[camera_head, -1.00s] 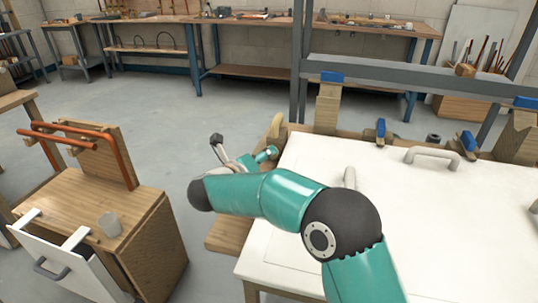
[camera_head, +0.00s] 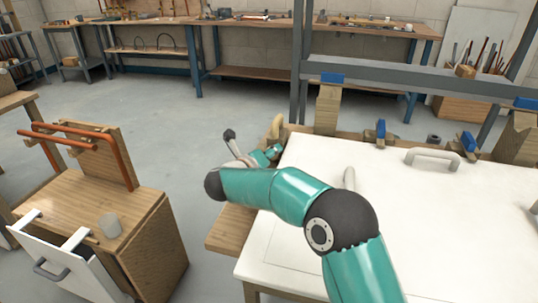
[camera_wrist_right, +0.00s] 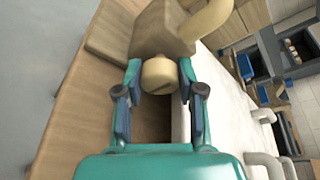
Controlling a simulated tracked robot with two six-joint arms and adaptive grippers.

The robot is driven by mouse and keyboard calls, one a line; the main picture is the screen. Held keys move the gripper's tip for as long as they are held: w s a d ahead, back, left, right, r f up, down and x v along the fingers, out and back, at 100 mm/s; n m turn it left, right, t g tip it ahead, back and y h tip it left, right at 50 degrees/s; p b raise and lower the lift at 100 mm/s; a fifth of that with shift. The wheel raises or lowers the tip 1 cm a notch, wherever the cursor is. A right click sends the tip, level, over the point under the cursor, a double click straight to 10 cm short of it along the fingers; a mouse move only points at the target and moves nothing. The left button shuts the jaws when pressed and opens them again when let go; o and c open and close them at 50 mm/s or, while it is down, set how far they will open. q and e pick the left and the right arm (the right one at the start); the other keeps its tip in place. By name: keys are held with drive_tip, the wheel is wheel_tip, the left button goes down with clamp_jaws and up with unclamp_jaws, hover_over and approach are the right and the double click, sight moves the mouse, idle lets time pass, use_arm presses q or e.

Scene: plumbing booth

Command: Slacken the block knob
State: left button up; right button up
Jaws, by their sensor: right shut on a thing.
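The block knob (camera_wrist_right: 158,75) is a pale, round wooden knob with a dark slot on its face. It sits against a wooden block (camera_wrist_right: 122,30) in the right wrist view. My right gripper (camera_wrist_right: 160,82) is shut on the knob, with a finger on each side of it. In the head view my right gripper (camera_head: 262,157) is at the far left corner of the white-topped bench, partly hidden by my own arm. The knob cannot be made out there. My left gripper is not in view.
A curved wooden piece (camera_wrist_right: 207,25) rises beside the block. A wooden cabinet (camera_head: 150,225) with copper pipe (camera_head: 110,150) stands left, across open floor.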

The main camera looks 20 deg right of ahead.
drive_tip(key=shift+c, duration=0.6)
drive_tip(key=shift+a, duration=0.1)
drive_tip(key=shift+f+n+h+p, duration=0.15)
drive_tip(key=shift+n+h+p, duration=0.45)
drive_tip(key=shift+n+p, duration=0.55)
drive_tip(key=shift+a+f+n+h+p, duration=0.15)
drive_tip(key=shift+n+h, duration=0.15)
drive_tip(key=shift+n, duration=0.5)
drive_tip(key=shift+d+f+n+h+p, duration=0.15)
drive_tip(key=shift+n+h, duration=0.15)
drive_tip(key=shift+n, duration=0.45)
drive_tip(key=shift+a, duration=0.1)
drive_tip(key=o, duration=1.1)
drive_tip(key=shift+r, duration=0.1)
drive_tip(key=shift+o, duration=0.2)
drive_tip(key=shift+a, duration=0.1)
